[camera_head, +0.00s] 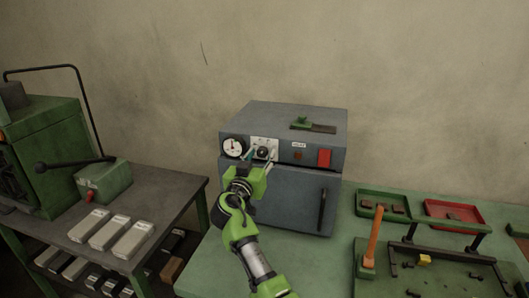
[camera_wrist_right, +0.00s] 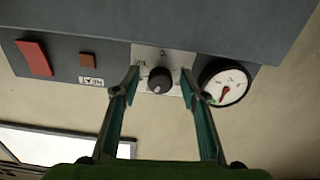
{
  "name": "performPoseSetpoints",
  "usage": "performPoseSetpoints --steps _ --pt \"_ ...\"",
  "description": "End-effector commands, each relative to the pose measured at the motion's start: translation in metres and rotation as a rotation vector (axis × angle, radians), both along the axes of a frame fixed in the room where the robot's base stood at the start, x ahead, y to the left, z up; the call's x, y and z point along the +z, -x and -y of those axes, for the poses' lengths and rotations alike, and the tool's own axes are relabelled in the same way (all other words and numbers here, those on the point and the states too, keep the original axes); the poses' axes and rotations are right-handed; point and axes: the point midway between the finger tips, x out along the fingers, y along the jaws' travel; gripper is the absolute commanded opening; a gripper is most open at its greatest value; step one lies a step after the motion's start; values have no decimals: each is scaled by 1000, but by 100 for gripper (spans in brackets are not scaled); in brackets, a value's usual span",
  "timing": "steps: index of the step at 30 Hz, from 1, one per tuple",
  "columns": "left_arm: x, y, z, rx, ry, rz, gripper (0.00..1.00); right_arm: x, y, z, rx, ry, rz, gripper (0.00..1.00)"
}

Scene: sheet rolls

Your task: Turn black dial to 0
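The black dial (camera_head: 263,153) sits on a light plate on the front of a grey oven-like box (camera_head: 275,190). In the right wrist view the dial (camera_wrist_right: 160,80) is a round black knob with a pale pointer mark; the digits around it are too small to read. My right gripper (camera_head: 262,162) is in front of the plate. In the right wrist view its two fingertips (camera_wrist_right: 160,84) are spread to either side of the dial, with gaps between fingers and knob. I cannot tell how far they are from the panel. My left gripper is not in view.
A round gauge (camera_head: 233,147) is beside the dial plate, with a small brown button (camera_head: 298,156) and red switch (camera_head: 324,158) on its other side. The door handle (camera_head: 322,208) protrudes. Green tray (camera_head: 358,205) and red tray (camera_head: 428,208) stand at right.

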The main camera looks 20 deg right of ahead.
Motion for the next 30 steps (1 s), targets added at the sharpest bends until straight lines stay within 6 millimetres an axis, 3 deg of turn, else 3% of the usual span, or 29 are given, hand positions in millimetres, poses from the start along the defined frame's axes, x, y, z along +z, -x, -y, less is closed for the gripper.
performPoseSetpoints --steps 6,11,22,30 --pt "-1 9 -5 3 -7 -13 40 -1 0 0 0 -1 -1 40" --pt "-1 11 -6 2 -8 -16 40 -1 0 0 0 0 -1 2" --pt "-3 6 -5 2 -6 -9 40 -1 0 0 0 27 -18 2" --pt "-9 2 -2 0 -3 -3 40 -2 0 1 0 152 -103 2"
